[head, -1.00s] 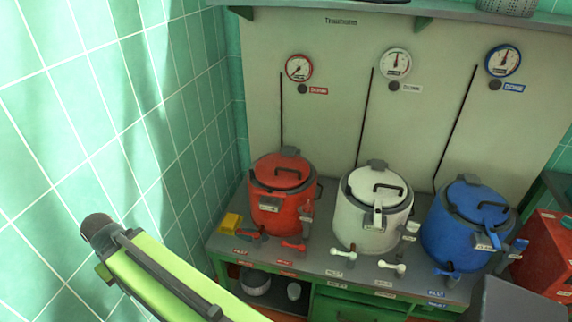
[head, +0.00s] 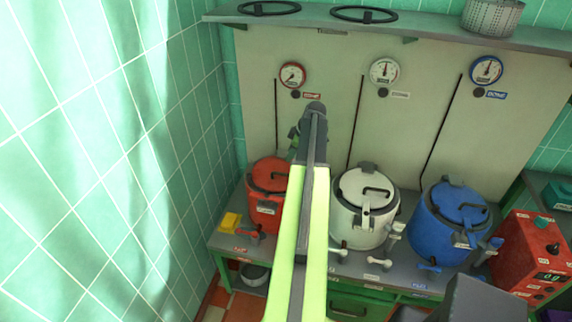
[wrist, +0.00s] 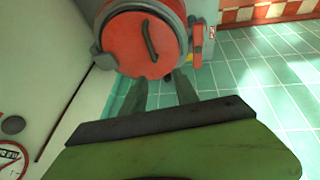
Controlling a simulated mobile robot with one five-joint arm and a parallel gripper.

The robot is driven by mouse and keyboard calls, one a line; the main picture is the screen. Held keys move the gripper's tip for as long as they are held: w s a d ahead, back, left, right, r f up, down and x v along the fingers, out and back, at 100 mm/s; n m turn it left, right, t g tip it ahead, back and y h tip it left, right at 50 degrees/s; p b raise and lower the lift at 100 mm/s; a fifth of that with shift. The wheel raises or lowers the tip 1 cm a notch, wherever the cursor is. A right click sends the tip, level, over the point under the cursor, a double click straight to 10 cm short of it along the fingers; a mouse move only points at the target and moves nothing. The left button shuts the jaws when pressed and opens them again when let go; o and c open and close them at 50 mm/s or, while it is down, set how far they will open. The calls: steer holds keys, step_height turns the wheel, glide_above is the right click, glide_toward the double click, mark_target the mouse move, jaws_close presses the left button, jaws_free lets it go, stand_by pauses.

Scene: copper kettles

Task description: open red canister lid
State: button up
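The red canister (head: 262,208) stands at the left of the bench in the head view, its right side hidden behind my arm. Its red lid (wrist: 125,42), with a dark curved handle (wrist: 150,40), fills the top of the wrist view. The lid looks closed. A red latch piece (wrist: 197,42) shows at the canister's side. My gripper (wrist: 160,78) has its two dark fingers apart and nothing between them. The fingertips point toward the lid's edge; whether they touch it I cannot tell. In the head view the gripper is mostly hidden behind my arm's end.
A white canister (head: 365,212) and a blue canister (head: 442,232) stand to the right. A yellow block (head: 231,221) lies left of the red canister. Gauges hang on the back panel (head: 335,75) under a shelf (head: 420,28). A tiled wall (head: 120,150) bounds the left.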

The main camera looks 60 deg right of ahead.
mark_target(285, 174)
steer(key=d+b+x, duration=0.1)
steer(key=b+x, duration=0.4)
steer(key=s+d+b+x, duration=0.1)
steer(key=b+x, duration=0.4)
steer(key=s+b+x, duration=0.1)
steer(key=b+x, duration=0.4)
steer(key=shift+w+d+f, duration=0.1)
steer(key=shift+d+f, duration=0.3)
steer(key=shift+f, duration=0.1)
steer(key=shift+w+f+b, duration=0.3)
steer(key=shift+f+b, duration=0.05)
steer(key=shift+b, duration=0.15)
steer(key=shift+r, duration=0.1)
jaws_close()
